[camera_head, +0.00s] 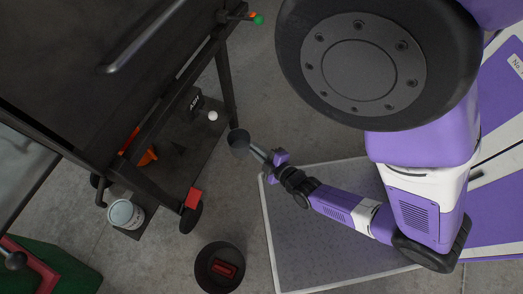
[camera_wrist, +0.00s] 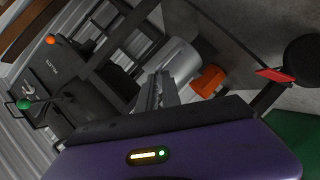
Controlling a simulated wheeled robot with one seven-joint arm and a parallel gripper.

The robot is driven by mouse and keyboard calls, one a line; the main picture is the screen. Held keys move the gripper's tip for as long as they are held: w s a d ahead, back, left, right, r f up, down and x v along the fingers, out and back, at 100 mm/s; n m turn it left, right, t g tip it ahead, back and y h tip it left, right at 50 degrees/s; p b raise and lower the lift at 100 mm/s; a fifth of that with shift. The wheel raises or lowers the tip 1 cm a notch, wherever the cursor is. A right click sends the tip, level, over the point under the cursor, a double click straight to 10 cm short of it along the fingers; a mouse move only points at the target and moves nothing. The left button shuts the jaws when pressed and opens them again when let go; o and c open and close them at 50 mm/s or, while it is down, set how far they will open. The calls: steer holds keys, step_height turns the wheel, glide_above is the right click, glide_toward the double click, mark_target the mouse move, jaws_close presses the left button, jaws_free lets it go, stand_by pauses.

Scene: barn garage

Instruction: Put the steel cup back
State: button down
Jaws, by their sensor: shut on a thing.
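The steel cup (camera_head: 238,139) is grey and shows at the tip of my gripper (camera_head: 257,152) in the head view, with its round end toward the cart. In the wrist view a silver cylinder, the steel cup (camera_wrist: 178,62), lies at the far end of my gripper's fingers (camera_wrist: 160,90). My gripper is shut on the cup and holds it just right of the cart's lower shelf. The exact finger contact is partly hidden.
A green box (camera_head: 65,270) is lower left.

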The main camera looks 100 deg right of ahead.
steer(key=w+d+f+b, duration=0.1)
steer(key=w+d, duration=0.5)
steer(key=w, duration=0.4)
steer(key=w+d+f+b, duration=0.1)
steer(key=w+d+b, duration=0.1)
steer(key=w+d, duration=0.4)
steer(key=shift+w+d+f, duration=0.15)
steer(key=shift+w+d, duration=0.05)
steer(key=shift+w, duration=1.9)
steer(key=c, duration=1.5)
jaws_free()
steer(key=shift+o, duration=0.2)
steer(key=shift+a, duration=0.1)
